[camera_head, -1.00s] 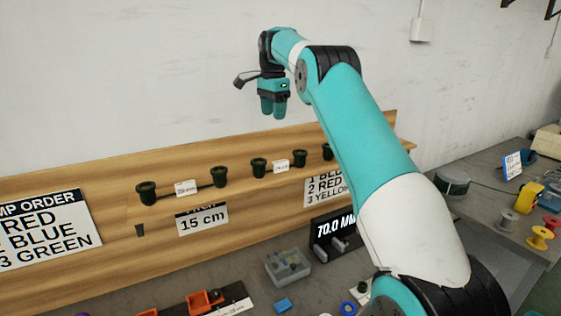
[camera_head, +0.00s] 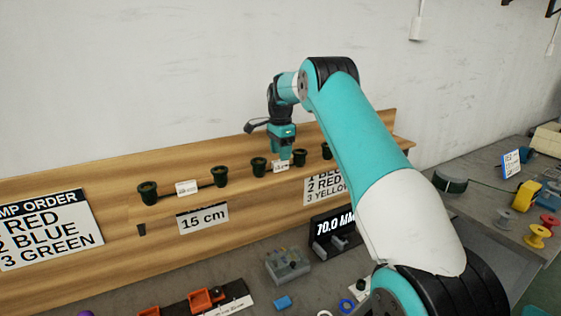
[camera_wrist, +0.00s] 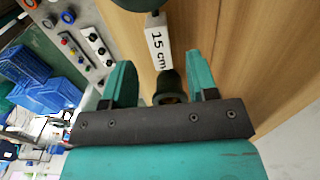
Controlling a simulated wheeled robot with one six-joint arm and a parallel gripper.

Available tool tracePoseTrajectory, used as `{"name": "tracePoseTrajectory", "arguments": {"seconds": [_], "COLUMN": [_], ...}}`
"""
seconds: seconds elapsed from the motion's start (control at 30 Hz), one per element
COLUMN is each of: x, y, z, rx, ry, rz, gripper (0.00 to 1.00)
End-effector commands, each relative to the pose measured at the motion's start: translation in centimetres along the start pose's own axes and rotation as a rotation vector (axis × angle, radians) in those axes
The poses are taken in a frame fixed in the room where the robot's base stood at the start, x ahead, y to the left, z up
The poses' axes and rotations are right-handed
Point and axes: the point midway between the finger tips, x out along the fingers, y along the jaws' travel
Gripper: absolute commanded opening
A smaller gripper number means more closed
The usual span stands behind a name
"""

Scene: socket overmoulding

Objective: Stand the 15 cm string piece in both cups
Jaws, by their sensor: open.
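Dark green cups stand in pairs along the wooden ledge. In the head view, the middle pair is a left cup (camera_head: 259,167) and a right cup (camera_head: 299,158), with a small white label (camera_head: 281,167) between them. My gripper (camera_head: 283,158) is pointing down, low over this pair. In the wrist view, my gripper (camera_wrist: 160,85) is open. One cup (camera_wrist: 170,85) shows between its fingers, with a brownish inside; contact cannot be told. The 15 cm label (camera_wrist: 159,44) lies beyond it, and another cup (camera_wrist: 138,4) is cut off at the top. I cannot make out the string piece clearly.
Another pair of cups, left (camera_head: 147,192) and right (camera_head: 219,176), stands on the ledge at left above a 15 cm sign (camera_head: 203,218). A further cup (camera_head: 326,151) is beside my arm. The wooden backboard (camera_head: 100,179) rises behind. A grey box (camera_head: 287,266) sits on the bench below.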

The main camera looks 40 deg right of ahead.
Motion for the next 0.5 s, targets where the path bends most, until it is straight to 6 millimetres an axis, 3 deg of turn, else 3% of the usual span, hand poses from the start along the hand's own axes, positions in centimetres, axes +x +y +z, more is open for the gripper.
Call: {"name": "tracePoseTrajectory", "arguments": {"seconds": [0.3,0.5], "x": [4.0,4.3], "y": [0.0,0.0], "z": [0.1,0.1], "rx": [0.000,0.000], "ry": [0.000,0.000], "rz": [0.002,0.000], "gripper": [0.53,0.53]}}
